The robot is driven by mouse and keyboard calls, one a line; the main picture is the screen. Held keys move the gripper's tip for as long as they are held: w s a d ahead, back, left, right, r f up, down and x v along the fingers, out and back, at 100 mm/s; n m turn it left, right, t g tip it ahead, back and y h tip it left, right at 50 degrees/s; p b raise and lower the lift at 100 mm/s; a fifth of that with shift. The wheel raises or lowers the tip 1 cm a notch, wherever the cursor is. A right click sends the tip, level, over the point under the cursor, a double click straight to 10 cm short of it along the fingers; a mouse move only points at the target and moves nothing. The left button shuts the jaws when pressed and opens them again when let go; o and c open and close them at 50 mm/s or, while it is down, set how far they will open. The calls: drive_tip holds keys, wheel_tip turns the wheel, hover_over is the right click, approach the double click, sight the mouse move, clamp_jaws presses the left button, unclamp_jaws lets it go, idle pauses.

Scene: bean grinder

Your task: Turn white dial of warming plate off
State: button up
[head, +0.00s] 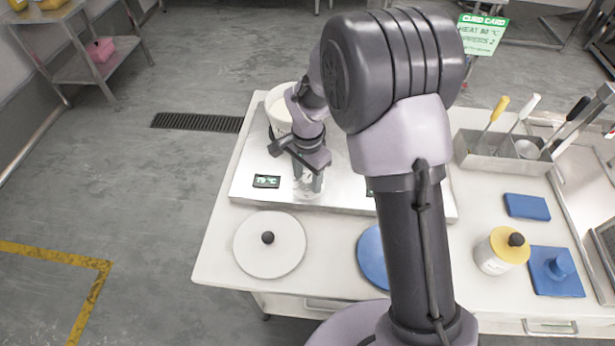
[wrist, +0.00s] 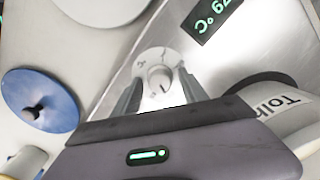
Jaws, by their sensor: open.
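The warming plate (head: 340,195) is a flat silver unit on the table. Its white dial (wrist: 158,80) shows in the wrist view as a round pale disc with a small raised knob and a dark mark on it. In the head view my gripper (head: 308,188) points down over the plate's front, just right of a display. My gripper is open, with one finger on each side of the knob in the wrist view (wrist: 162,92). I cannot tell whether either finger touches it. The display (head: 266,181) reads 79 °C in the wrist view (wrist: 212,15).
A white pot (head: 275,112) stands on the plate behind my gripper. A white lid (head: 268,250) and a blue lid (head: 371,258) lie in front. A yellow-lidded jar (head: 497,255), blue pads and a utensil tray (head: 500,160) are at right.

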clamp_jaws()
